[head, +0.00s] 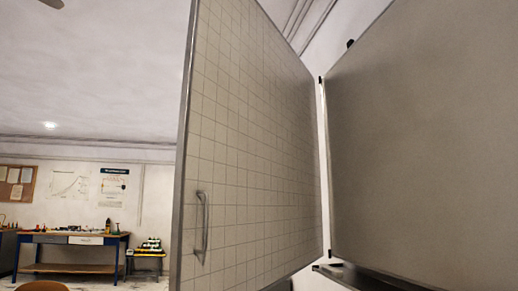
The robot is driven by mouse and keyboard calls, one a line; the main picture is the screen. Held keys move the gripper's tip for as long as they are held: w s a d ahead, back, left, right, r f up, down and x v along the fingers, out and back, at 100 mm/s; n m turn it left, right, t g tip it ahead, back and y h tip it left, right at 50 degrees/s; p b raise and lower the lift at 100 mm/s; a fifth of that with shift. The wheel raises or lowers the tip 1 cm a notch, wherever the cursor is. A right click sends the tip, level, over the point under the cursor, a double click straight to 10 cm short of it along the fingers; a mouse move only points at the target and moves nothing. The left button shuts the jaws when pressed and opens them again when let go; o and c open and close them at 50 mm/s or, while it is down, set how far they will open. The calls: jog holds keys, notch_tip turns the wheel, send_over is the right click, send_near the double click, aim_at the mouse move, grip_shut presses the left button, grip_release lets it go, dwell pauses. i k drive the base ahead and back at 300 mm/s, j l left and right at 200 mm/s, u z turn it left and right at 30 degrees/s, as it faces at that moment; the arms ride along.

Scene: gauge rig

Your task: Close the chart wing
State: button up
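The chart wing (255,130) is a tall panel with a square grid on its face and a metal edge. It stands swung out at an angle from a plain grey board (425,140), joined by hinges (321,80) along its right side. A curved metal handle (203,225) sits low near the wing's free left edge. My gripper is not in view.
A workbench (75,239) with blue legs and small items on top stands far off at the left. A small stand (148,250) with coloured items is beside it. A dark ledge (345,272) juts out below the boards. The floor between is partly hidden.

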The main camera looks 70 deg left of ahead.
aim_at(247, 215)
jog(key=u, duration=1.85)
jog(key=k+j+u, duration=0.1)
jog(key=j+u, duration=0.1)
jog(key=j, duration=0.2)
jog(key=k, duration=0.05)
